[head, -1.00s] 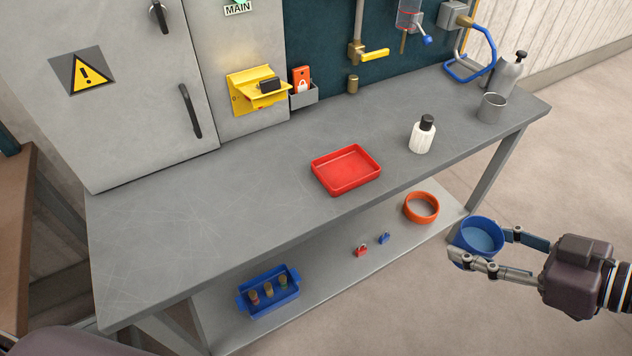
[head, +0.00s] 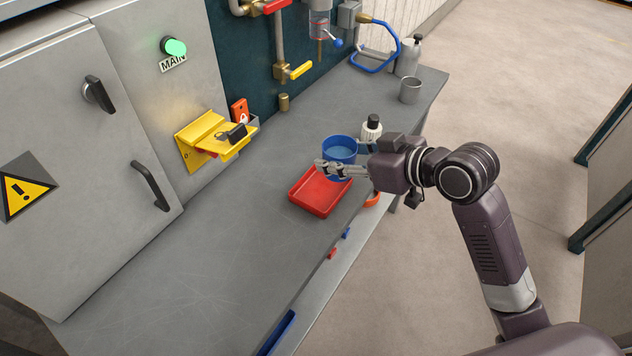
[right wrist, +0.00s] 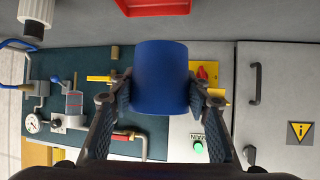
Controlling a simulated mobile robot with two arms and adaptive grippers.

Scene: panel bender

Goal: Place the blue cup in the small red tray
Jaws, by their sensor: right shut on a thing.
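The blue cup (head: 340,150) is held by my right gripper (head: 343,170), whose fingers are shut on its sides. In the head view the cup appears over the back right part of the small red tray (head: 318,212). In the right wrist view the cup (right wrist: 161,78) sits between the two fingers, and part of the red tray (right wrist: 152,5) shows beyond it at the top edge. The cup hides part of the tray in the head view; the inside I can see is empty. My left gripper is not in view.
A white bottle with a black cap (head: 371,129) stands close behind the cup. A grey metal cup (head: 410,90) and a grey bottle (head: 408,57) stand at the far bench end. The bench top (head: 210,255) left of the tray is clear. An orange ring-shaped container (head: 372,200) is on the lower shelf.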

